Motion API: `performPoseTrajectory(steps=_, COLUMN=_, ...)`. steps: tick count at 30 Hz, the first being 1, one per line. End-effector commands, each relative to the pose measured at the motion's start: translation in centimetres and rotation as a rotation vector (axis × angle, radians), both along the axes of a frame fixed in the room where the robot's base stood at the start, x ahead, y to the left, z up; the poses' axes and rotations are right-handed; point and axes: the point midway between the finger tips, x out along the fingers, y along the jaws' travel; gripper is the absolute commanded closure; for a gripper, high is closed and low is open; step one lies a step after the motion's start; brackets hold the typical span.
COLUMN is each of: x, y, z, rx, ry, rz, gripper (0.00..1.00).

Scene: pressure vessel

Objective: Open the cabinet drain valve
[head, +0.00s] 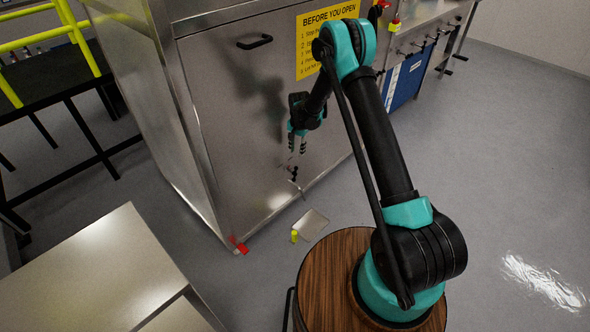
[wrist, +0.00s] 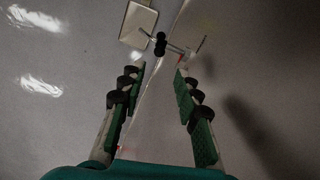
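The steel cabinet (head: 225,120) has a small drain valve (head: 294,173) with a black handle low on its front. In the wrist view the black valve handle (wrist: 160,44) and its thin metal stem lie just beyond my fingertips, roughly centred between them. My gripper (head: 298,148) points down close to the cabinet front, a little above the valve. In the wrist view my gripper (wrist: 160,69) has its two fingers spread apart with nothing between them. No contact with the handle shows.
A pale tray (head: 312,222) lies on the floor below the valve, with a small yellow object (head: 294,236) beside it. A red item (head: 238,245) sits at the cabinet's lower corner. A pale table (head: 90,270) is at left. Floor at right is clear.

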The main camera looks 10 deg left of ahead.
Motion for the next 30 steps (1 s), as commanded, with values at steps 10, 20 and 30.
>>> performPoseTrajectory(steps=10, x=0.1, y=0.3, z=-7.1, rx=0.0, ry=-0.001, rz=0.001, gripper=0.68)
performPoseTrajectory(steps=20, x=0.2, y=0.5, z=-11.7, rx=0.0, ry=-0.001, rz=0.002, gripper=0.68)
performPoseTrajectory(steps=30, x=0.2, y=0.5, z=-12.7, rx=0.0, ry=-0.001, rz=0.002, gripper=0.68)
